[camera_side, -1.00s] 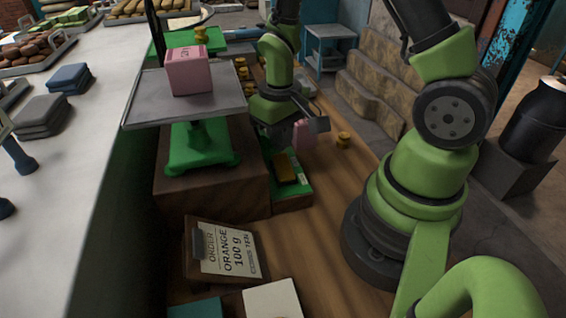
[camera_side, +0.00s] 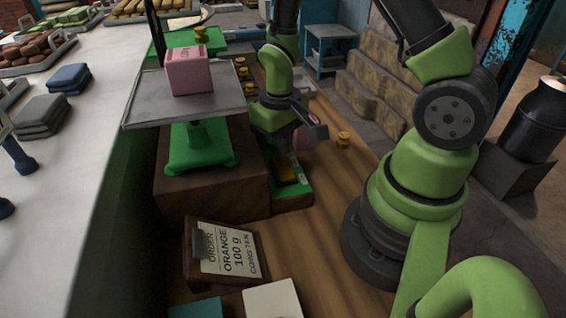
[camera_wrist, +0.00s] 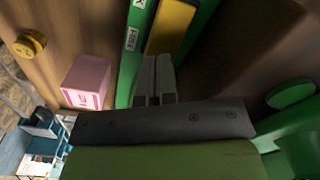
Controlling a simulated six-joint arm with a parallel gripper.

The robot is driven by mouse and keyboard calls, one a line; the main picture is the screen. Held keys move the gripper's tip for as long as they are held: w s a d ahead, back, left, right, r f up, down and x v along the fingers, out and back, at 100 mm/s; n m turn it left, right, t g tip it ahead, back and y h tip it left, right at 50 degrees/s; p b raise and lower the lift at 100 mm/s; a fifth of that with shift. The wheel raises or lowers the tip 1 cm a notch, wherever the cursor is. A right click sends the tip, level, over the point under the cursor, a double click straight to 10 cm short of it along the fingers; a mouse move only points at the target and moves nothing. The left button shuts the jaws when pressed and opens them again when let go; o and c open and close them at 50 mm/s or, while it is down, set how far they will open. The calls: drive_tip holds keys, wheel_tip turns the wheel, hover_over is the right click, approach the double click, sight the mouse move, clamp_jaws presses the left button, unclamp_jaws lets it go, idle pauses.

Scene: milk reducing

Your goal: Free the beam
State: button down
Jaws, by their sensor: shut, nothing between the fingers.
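The balance scale has a green stand (camera_side: 195,150) on a wooden block. Its grey pan (camera_side: 145,105) carries a pink box (camera_side: 188,70). I cannot make out the beam itself clearly. Beside the block lies a low green base (camera_side: 292,197) with a yellow piece (camera_side: 284,172) on it; the yellow piece also shows in the wrist view (camera_wrist: 172,25). My gripper (camera_wrist: 155,75) is shut and empty, its fingertips close to the near end of the yellow piece. I cannot tell if they touch. The fingertips are not clear in the side view.
Another pink box (camera_wrist: 86,82) stands on the wooden bench beside my gripper. A brass weight (camera_side: 343,139) is farther right. An order card (camera_side: 232,250) reading orange, 100 g, coins ten, stands in front. Bench between card and green base is clear.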

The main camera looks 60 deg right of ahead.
drive_tip(key=shift+f, duration=0.7)
drive_tip(key=shift+r, duration=3.55)
drive_tip(key=shift+r, duration=0.1)
